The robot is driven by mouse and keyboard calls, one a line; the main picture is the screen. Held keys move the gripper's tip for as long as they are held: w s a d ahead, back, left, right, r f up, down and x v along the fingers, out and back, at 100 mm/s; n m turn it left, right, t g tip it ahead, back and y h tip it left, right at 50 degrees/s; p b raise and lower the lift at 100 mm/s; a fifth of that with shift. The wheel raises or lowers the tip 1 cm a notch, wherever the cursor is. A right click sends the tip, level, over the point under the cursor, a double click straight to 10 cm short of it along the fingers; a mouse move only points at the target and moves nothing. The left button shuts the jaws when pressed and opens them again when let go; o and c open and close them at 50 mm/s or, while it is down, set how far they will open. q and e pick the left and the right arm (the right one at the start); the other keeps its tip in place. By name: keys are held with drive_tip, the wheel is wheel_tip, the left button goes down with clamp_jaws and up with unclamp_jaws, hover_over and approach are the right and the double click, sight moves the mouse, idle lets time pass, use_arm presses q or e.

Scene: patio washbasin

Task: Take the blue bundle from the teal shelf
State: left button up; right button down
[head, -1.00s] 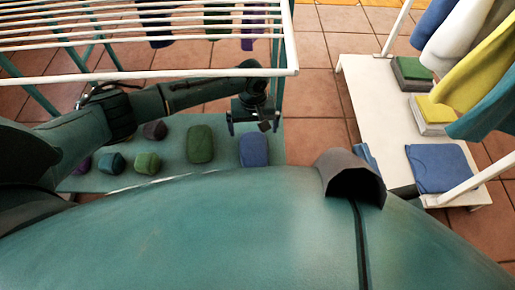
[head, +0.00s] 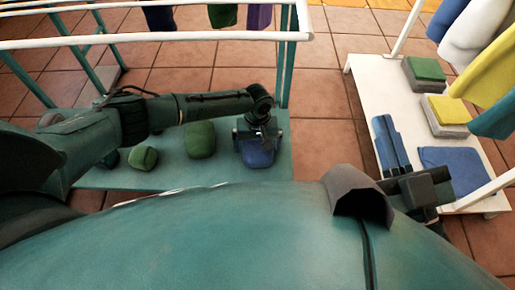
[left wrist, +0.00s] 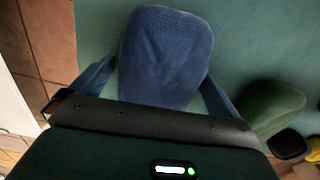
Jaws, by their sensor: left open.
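The blue bundle (head: 258,157) lies near the right end of the teal shelf (head: 215,174). My left gripper (head: 257,133) is over it in the head view and hides part of it. In the left wrist view, the blue bundle (left wrist: 166,55) lies between the two spread fingers of the left gripper (left wrist: 158,85). The left gripper is open, with a small gap visible by the right finger.
A green bundle (head: 200,140) lies left of the blue one, with a smaller green one (head: 143,157) further left. A white rail (head: 150,38) runs above the shelf. The white bench (head: 375,85) at right holds folded cloths. Tiled floor lies between.

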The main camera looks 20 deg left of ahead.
use_arm(q)
drive_tip(key=shift+c, duration=0.2)
drive_tip(key=c, duration=0.9)
